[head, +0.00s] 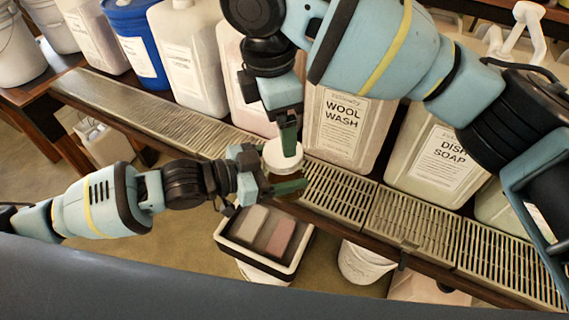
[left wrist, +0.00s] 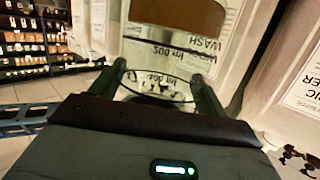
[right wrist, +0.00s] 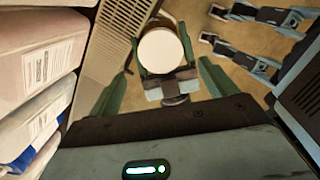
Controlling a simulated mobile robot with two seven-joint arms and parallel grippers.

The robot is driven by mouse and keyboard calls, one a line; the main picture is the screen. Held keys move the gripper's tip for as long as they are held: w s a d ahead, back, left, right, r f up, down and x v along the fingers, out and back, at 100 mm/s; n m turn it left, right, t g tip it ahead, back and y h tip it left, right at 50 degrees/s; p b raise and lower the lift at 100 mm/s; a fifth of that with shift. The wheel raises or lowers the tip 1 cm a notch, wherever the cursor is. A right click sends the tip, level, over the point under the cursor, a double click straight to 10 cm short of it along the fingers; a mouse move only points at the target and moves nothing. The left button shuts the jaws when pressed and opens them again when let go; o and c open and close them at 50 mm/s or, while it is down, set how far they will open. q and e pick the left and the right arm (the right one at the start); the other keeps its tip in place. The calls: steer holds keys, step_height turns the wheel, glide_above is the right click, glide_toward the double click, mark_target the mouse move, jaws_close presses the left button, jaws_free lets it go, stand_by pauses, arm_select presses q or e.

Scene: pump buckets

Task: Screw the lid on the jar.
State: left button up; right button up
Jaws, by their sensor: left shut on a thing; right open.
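The jar (head: 286,196) is mostly hidden in the head view; glass shows in the left wrist view (left wrist: 158,88). The round white lid (head: 282,156) sits at the jar's top; whether it is threaded on cannot be seen. The lid also shows as a white disc in the right wrist view (right wrist: 161,50). My left gripper (head: 284,187) comes from the left and is shut on the jar, a finger on each side. My right gripper (head: 289,140) is above the lid, open, pointing down, its fingers apart around the lid's position, with no clear contact visible.
A slatted metal drip shelf (head: 345,195) runs beside the jar. Large jugs labelled wool wash (head: 345,125) and dish soap (head: 435,165) stand close behind. A divided tray (head: 301,240) and a white bucket (head: 365,262) are below, in front of the shelf.

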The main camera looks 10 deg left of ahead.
mark_target(285, 171)
steer(key=n, duration=0.2)
steer(key=r+n, duration=0.1)
steer(key=n, duration=0.1)
steer(key=shift+r, duration=0.15)
steer(key=shift+w+d+f, duration=0.15)
steer(key=shift+f, duration=1.85)
steer(key=shift+w+d+f, duration=0.1)
steer(key=shift+f, duration=1.9)
steer(key=c, duration=1)
steer(key=m, duration=0.4)
steer(key=shift+m, duration=0.4)
steer(key=o, duration=1.1)
steer(key=shift+c, duration=0.2)
